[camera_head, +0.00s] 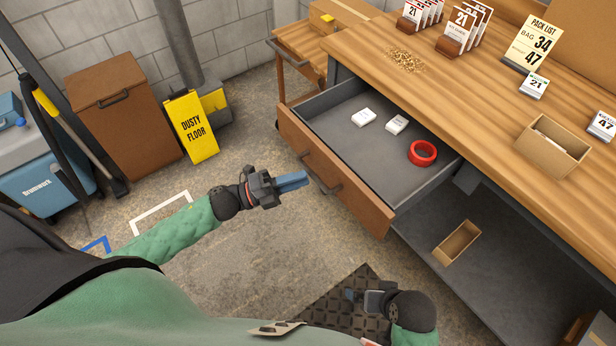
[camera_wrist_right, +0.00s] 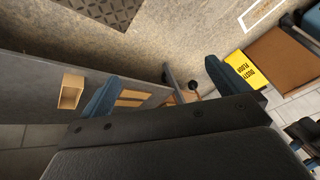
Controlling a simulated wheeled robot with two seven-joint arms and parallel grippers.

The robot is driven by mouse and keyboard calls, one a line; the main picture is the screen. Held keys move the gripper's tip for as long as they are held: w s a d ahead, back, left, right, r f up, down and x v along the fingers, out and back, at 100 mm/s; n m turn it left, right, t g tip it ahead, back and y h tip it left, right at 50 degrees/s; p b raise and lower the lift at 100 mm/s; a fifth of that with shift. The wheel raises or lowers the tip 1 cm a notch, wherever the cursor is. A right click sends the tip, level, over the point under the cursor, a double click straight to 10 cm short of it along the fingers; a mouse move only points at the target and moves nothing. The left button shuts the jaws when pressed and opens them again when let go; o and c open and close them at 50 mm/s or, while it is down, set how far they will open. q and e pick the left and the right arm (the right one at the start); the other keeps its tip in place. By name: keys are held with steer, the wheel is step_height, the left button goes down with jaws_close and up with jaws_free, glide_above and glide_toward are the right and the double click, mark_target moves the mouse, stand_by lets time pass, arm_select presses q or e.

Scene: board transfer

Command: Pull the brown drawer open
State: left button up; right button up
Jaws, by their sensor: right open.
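The brown drawer (camera_head: 362,205) stands pulled out from under the workbench, showing its grey inside. Its dark bar handle (camera_head: 318,172) is on the front panel. Two small white packs (camera_head: 396,124) and a red tape roll (camera_head: 422,153) lie in it. My left gripper (camera_head: 294,181) is just left of the handle, with a small gap seeming to show between them; its blue fingers overlap, so their opening is unclear. My right gripper (camera_head: 354,295) is low, over the dark mat, away from the drawer. In the right wrist view its fingers (camera_wrist_right: 163,90) are wide apart and empty.
The wooden bench top (camera_head: 480,95) carries cards, a pack list sign and an open box (camera_head: 552,146). A small box (camera_head: 457,243) sits on the lower shelf. A yellow floor sign (camera_head: 191,126) and brown bin (camera_head: 122,120) stand left. Floor before the drawer is clear.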

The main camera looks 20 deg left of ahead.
arm_select(q)
steer(key=v, duration=0.3)
steer(key=shift+s+a+b, duration=0.25)
steer(key=shift+a+b, duration=0.1)
arm_select(e)
steer(key=shift+s+a+f+y, duration=0.2)
steer(key=shift+a+f, duration=0.15)
steer(key=shift+f, duration=0.25)
steer(key=shift+s+a+f+y, duration=0.15)
steer(key=shift+a+f, duration=0.2)
steer(key=shift+f, duration=0.25)
steer(key=shift+r, duration=0.1)
